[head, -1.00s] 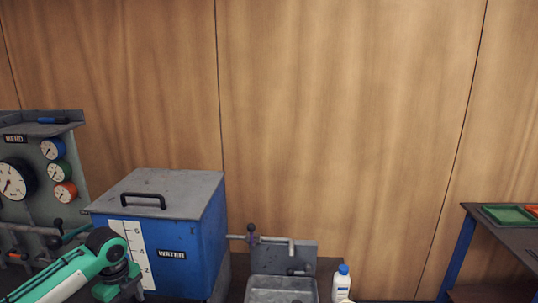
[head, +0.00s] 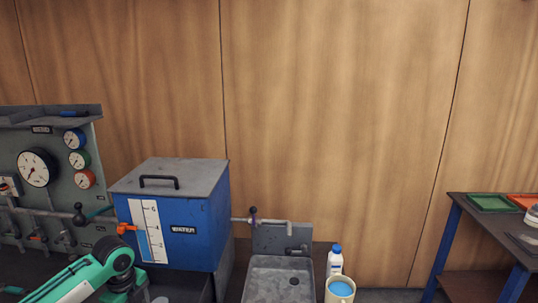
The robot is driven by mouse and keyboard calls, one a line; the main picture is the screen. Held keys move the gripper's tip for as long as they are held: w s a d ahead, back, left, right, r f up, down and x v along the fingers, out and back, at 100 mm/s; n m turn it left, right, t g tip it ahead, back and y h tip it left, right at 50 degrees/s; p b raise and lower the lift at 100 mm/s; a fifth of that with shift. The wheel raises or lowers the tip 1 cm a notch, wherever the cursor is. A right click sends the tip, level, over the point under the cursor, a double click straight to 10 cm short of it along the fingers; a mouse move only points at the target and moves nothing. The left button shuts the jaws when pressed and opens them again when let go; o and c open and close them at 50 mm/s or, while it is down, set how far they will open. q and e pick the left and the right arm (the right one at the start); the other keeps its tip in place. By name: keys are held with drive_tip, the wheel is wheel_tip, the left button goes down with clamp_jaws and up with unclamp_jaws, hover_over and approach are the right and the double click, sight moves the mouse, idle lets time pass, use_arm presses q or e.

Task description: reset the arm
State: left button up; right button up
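My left arm (head: 88,276) comes in from the lower left, green and white with a dark joint. Its gripper is not visible in the head view. My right arm and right gripper are not in view. The arm is in front of the lower part of the gauge panel (head: 58,153) and left of the blue water tank (head: 197,238). I cannot tell whether either gripper holds anything.
A grey sink (head: 268,284) with a tap pipe (head: 268,221) stands right of the tank. A white bottle (head: 335,264) and a mug of blue liquid (head: 340,287) stand beside it. A blue-legged table (head: 443,244) with a green tray (head: 492,203) is at the right.

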use_arm(q)
drive_tip(key=s+d+f+n+t+h, duration=0.2)
drive_tip(key=s+d+f+n, duration=0.4)
drive_tip(key=s+d+f, duration=0.65)
drive_tip(key=s+r+n+t+y, duration=0.1)
drive_tip(key=s+r+n+y, duration=0.1)
drive_tip(key=s+n, duration=1.4)
wheel_tip(320, 180, down, 32)
drive_tip(key=s+a+m+g, duration=0.1)
drive_tip(key=s+m, duration=0.2)
drive_tip(key=s+a+f+g, duration=0.1)
drive_tip(key=s+a+f, duration=0.2)
drive_tip(key=s+f, duration=1.5)
drive_tip(key=shift+s+a+f+p, duration=0.15)
drive_tip(key=shift+s+a+p, duration=0.1)
drive_tip(key=shift+p, duration=0.1)
drive_tip(key=shift+d, duration=0.1)
